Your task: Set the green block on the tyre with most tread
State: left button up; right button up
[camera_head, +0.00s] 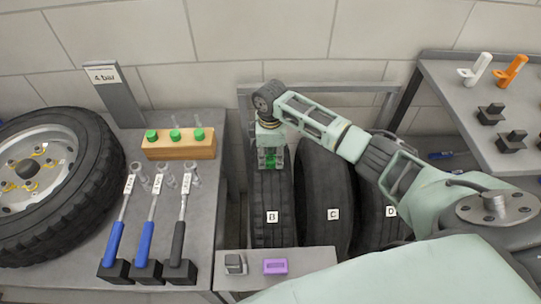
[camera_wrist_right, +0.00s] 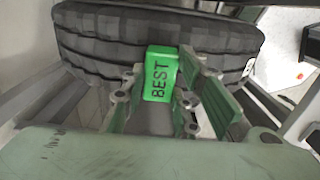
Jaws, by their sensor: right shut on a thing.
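My right gripper (camera_head: 270,150) points down over the top of the tyre labelled B (camera_head: 270,235) and is shut on the green block (camera_head: 270,161). In the right wrist view the green block (camera_wrist_right: 161,72) reads "BEST" and sits between the fingers (camera_wrist_right: 165,90), in front of a grooved tyre tread (camera_wrist_right: 110,30). I cannot tell whether the block touches the tyre. Tyre C (camera_head: 325,200) and tyre D (camera_head: 372,225) stand upright to the right of B; my right arm partly covers them. My left gripper is not in view.
Left bench holds a wheel (camera_head: 85,190), a wooden block with green caps (camera_head: 178,149), a "4 bar" sign (camera_head: 103,74) and several tagged tools (camera_head: 153,235). A small shelf holds a grey piece (camera_head: 235,264) and a purple piece (camera_head: 275,266). A right-hand table (camera_head: 450,90) holds fittings.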

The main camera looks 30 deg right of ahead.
aim_at(270, 158)
jog(key=o, duration=1.2)
jog(key=shift+f, duration=0.1)
jog(key=shift+c, duration=0.2)
notch_tip(270, 158, up, 12)
